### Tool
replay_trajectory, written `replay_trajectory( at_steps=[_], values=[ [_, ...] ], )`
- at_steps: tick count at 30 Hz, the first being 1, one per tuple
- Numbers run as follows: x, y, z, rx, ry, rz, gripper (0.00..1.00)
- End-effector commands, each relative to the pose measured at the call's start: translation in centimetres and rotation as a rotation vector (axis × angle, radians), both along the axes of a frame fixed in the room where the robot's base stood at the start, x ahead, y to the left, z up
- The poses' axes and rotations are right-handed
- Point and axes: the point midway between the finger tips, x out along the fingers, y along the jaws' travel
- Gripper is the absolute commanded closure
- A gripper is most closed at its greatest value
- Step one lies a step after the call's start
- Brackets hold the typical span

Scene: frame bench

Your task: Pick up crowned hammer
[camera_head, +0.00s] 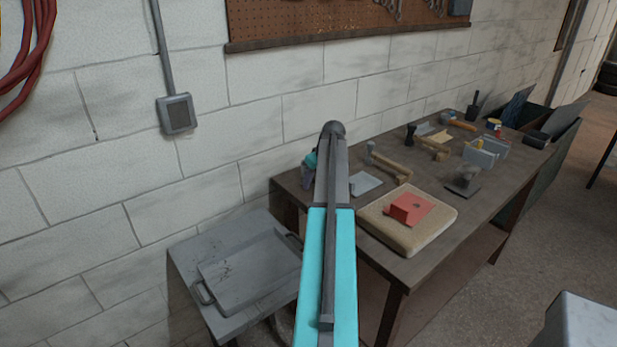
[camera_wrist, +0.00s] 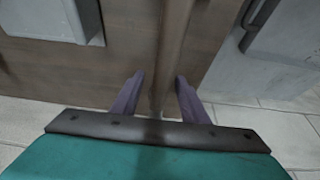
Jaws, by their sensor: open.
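My gripper (camera_head: 308,182) is over the near left corner of the workbench, partly hidden behind my arm in the head view. In the wrist view its two purple fingers (camera_wrist: 157,92) stand apart, open. A long brown bar (camera_wrist: 174,45) runs between them; it looks like a wooden handle, but its ends are hidden and I cannot tell if it is touched. In the head view a hammer (camera_head: 390,164) with a wooden handle and grey head lies right of my arm. Another tool with a dark head (camera_head: 411,133) and a hammer (camera_head: 459,122) lie farther back. I cannot tell which is crowned.
A grey stool-like surface (camera_head: 195,262) stands left of the bench, by the block wall (camera_head: 240,120).

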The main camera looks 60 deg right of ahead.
Motion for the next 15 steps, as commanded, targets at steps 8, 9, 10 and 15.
replay_trajectory(
  at_steps=[8,9,10,15],
  values=[
    [0.02,0.02,0.02,0.0,0.0,0.0,0.88],
    [0.02,0.02,0.02,0.0,0.0,0.0,0.95],
    [0.02,0.02,0.02,0.0,0.0,0.0,1.0],
    [0.06,0.0,0.1,-0.001,-0.001,0.001,1.0]
  ],
)
